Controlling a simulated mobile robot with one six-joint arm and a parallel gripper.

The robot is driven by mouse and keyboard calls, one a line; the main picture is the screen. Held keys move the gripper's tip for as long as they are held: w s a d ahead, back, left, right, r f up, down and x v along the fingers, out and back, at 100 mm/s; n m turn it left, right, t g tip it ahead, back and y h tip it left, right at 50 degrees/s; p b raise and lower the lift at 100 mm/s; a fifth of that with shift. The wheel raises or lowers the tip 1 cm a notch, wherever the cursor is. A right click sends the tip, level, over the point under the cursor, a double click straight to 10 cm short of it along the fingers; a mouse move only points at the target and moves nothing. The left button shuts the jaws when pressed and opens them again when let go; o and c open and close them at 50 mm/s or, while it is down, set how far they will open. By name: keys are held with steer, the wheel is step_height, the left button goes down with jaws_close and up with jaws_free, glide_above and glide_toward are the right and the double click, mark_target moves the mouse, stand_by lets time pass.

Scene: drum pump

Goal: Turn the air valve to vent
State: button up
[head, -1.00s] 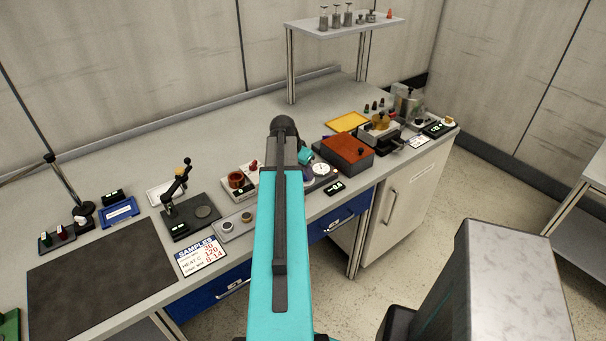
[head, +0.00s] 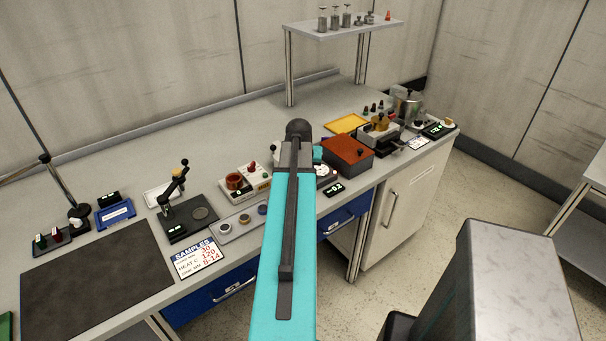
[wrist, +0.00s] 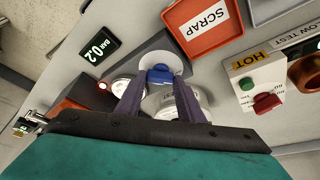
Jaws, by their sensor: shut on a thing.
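The air valve shows in the wrist view as a small blue handle (wrist: 163,75) in front of a pale round disc (wrist: 152,60) on a dark grey housing. My gripper (wrist: 159,84) has its two purple-grey fingers on either side of the blue handle and is shut on it. A pale round dial (wrist: 124,88) sits partly behind the left finger. In the head view my arm hides the valve and the fingertips, while a white gauge face (head: 325,171) shows just right of the arm. I cannot read which setting the handle points to.
A black display (wrist: 97,50) reads 0.2 bar; it also shows in the head view (head: 333,189). Close by are the orange SCRAP tray (wrist: 203,28) and a hot-plate box with green and red buttons (wrist: 258,85). A red-brown box (head: 347,154) stands right of my arm.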

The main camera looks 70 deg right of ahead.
steer(key=shift+w, duration=0.15)
steer(key=o, duration=1.1)
steer(key=shift+c, duration=0.2)
steer(key=shift+a+r, duration=0.1)
steer(key=shift+r, duration=0.05)
steer(key=b+v, duration=0.3)
steer(key=v, duration=1)
steer(key=shift+r, duration=0.25)
